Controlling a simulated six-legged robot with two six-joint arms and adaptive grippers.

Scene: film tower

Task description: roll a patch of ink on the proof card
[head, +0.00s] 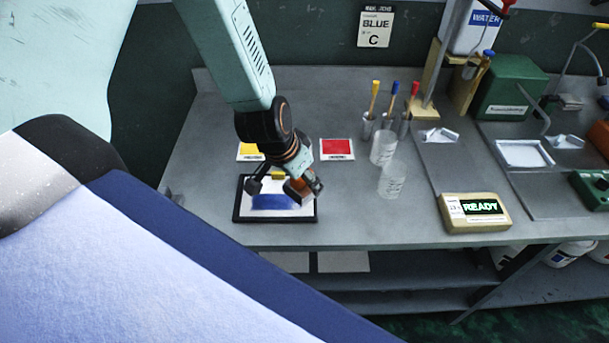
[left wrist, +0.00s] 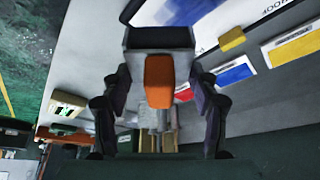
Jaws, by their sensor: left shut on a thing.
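The white proof card (head: 238,202) lies on a dark board at the table's front left. It bears a broad blue ink patch (head: 270,202), darker toward the front. A yellow block (head: 278,175) sits at its far edge and also shows in the left wrist view (left wrist: 231,39). My left gripper (head: 284,186) is over the card's right part, shut on a roller with an orange handle (left wrist: 160,80) and a grey box-like head (left wrist: 158,37). The roller's underside is hidden; I cannot tell whether it touches the card. My right gripper is not in view.
Yellow (head: 250,152) and red (head: 337,149) swatch cards lie behind the proof card; a blue one (left wrist: 230,74) shows in the left wrist view. Clear beakers (head: 392,179) and coloured-handled tools stand to the right. A box reading READY (head: 474,212) sits near the front edge.

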